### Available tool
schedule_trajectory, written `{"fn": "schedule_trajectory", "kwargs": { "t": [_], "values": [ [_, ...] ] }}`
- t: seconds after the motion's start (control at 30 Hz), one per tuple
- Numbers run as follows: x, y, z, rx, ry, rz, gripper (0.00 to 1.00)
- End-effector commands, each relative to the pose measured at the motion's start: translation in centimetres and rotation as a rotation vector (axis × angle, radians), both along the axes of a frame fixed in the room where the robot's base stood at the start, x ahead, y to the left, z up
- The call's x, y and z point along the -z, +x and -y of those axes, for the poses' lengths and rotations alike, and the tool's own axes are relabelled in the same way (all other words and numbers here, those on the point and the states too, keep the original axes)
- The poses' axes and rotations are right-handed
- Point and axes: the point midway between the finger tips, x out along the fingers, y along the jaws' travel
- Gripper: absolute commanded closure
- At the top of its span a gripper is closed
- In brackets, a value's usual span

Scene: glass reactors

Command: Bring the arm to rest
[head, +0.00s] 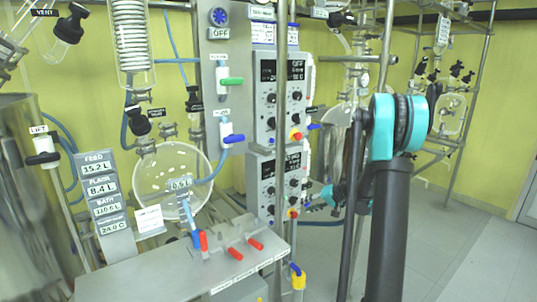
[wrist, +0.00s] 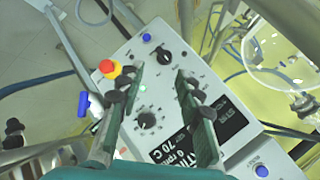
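My arm stands on the right of the head view, with a teal elbow joint (head: 398,125) and a dark link below it. In the wrist view my gripper (wrist: 159,74) is open, its two dark green fingers apart with nothing between them. It faces the front of a white control box (wrist: 140,80) with a black knob, a dial, a red and yellow button (wrist: 110,68) and a display reading 70 C (wrist: 175,147). I cannot tell whether the fingers touch the panel. In the head view the gripper is mostly hidden behind the arm; small teal parts show near the lower control box (head: 263,187).
A metal bench with red-handled valves (head: 235,253) stands in front. A round glass vessel (head: 172,178) and a coil condenser (head: 130,38) are at left. Metal posts and more glassware (head: 452,110) stand behind the arm. Grey floor (head: 470,235) is open at right.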

Motion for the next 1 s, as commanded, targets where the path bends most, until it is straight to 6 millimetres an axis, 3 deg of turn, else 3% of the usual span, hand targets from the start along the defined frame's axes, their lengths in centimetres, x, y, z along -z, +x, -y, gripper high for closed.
{"fn": "schedule_trajectory", "kwargs": {
  "t": [0.2, 0.47, 0.8, 1.0],
  "values": [
    [-1.2, -7.6, -1.9, 0.0, -0.156, -0.061, 0.65],
    [-1.3, -17.1, -2.3, 0.011, -0.348, -0.11, 0.65],
    [0.6, -29.5, -0.6, 0.034, -0.601, -0.132, 0.65],
    [2.2, -35.0, 1.0, 0.05, -0.722, -0.127, 0.65]
  ]
}}
